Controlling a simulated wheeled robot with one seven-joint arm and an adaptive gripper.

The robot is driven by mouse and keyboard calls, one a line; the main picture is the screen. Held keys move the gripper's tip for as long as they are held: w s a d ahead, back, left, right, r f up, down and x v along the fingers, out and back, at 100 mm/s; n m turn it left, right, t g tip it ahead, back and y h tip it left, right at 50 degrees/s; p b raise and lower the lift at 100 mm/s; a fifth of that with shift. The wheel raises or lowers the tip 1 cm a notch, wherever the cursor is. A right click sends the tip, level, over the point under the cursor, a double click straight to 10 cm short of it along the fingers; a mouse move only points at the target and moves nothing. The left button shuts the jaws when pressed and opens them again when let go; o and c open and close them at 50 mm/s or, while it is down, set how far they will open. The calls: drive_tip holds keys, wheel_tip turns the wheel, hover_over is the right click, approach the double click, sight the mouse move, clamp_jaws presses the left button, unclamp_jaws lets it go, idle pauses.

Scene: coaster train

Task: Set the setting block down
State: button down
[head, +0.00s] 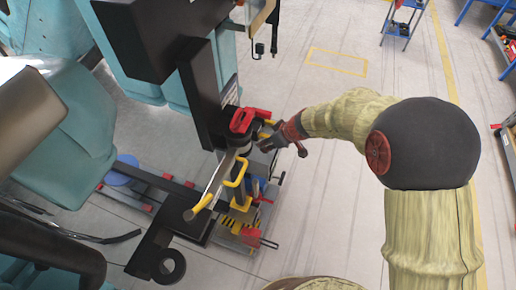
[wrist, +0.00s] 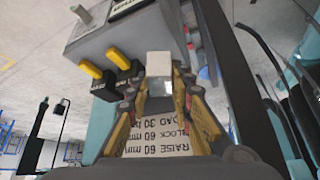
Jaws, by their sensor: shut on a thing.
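My gripper (wrist: 160,88) is shut on a small pale grey block, which I take to be the setting block (wrist: 158,66); it sits between the fingertips in the wrist view. In the head view my gripper (head: 284,137) is at the end of my arm, beside a red-topped tool (head: 243,120). The block cannot be made out there. I cannot tell whether its underside touches anything.
Below the gripper a cluttered trolley (head: 247,238) holds yellow handles and red and blue parts. A black upright (head: 202,95) stands left of the gripper. A lettered plate (wrist: 160,137) shows between the fingers. Open floor (head: 335,175) lies to the right.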

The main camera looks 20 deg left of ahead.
drive_tip(key=x, duration=0.2)
drive_tip(key=b+x, duration=0.1)
drive_tip(key=x, duration=0.2)
drive_tip(key=w+x, duration=0.1)
drive_tip(key=x, duration=0.1)
drive_tip(key=shift+w+a, duration=0.1)
drive_tip(key=shift+a, duration=0.35)
drive_tip(key=shift+f+b, duration=0.85)
drive_tip(key=shift+f, duration=0.65)
drive_tip(key=shift+f, duration=0.15)
drive_tip(key=c, duration=1.6)
unclamp_jaws()
drive_tip(key=shift+d+r, duration=0.15)
drive_tip(key=shift+r, duration=0.35)
drive_tip(key=p+v, duration=0.3)
drive_tip(key=v, duration=0.8)
drive_tip(key=shift+d, duration=0.1)
